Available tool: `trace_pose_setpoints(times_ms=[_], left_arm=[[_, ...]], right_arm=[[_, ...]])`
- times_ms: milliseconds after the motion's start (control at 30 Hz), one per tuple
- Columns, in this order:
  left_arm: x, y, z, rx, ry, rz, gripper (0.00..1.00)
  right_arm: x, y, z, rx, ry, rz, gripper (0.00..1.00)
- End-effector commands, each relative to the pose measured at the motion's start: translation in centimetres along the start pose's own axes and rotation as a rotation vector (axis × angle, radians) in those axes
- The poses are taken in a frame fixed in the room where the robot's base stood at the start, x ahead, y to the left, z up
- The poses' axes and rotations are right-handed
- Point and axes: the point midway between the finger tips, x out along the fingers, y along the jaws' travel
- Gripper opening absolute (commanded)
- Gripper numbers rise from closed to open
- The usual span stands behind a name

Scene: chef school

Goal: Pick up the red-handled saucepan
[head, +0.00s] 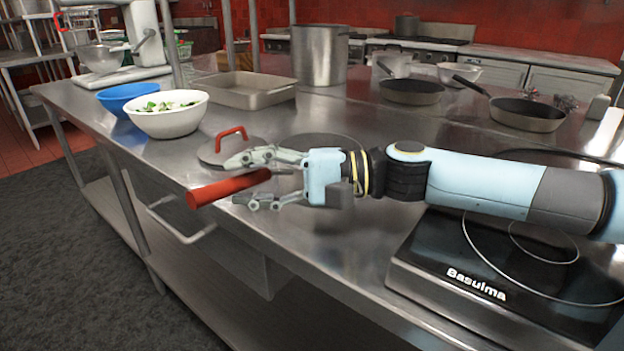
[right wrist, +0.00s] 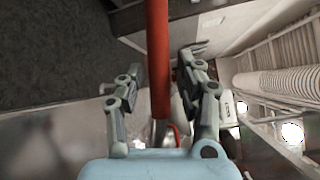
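The saucepan's red handle (head: 228,188) sticks out over the front edge of the steel counter. Its pan body is mostly hidden behind my right gripper; a round metal rim (head: 318,142) shows just behind it, but I cannot tell if it belongs to the pan. My right gripper (head: 254,181) reaches in from the right with its fingers apart, one above and one below the handle. In the right wrist view the red handle (right wrist: 158,65) runs between the two open fingers, with a gap on each side. My left gripper is not in view.
A lid with a red grip (head: 230,148) lies close behind the right gripper. A white salad bowl (head: 168,118), a blue bowl (head: 125,95), a steel tray (head: 240,88) and a tall pot (head: 319,55) stand behind. An induction cooktop (head: 430,265) is under my right arm.

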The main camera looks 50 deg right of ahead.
Motion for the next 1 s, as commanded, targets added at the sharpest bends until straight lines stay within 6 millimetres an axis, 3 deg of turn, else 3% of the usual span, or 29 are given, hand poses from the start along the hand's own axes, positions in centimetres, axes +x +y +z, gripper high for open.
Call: trace_pose_setpoints(times_ms=[33, 267, 767, 1000], left_arm=[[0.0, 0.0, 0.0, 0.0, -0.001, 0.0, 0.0], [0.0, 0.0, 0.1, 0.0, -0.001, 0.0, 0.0], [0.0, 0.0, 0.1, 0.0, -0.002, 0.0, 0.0], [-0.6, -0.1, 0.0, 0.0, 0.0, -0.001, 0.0]], right_arm=[[0.0, 0.0, 0.0, 0.0, 0.0, 0.0, 0.27], [0.0, 0.0, 0.0, 0.0, 0.0, 0.001, 0.0], [0.0, -0.1, 0.0, -0.003, 0.0, 0.0, 0.0], [-0.1, -2.0, 0.6, -0.006, -0.002, 0.001, 0.0]])
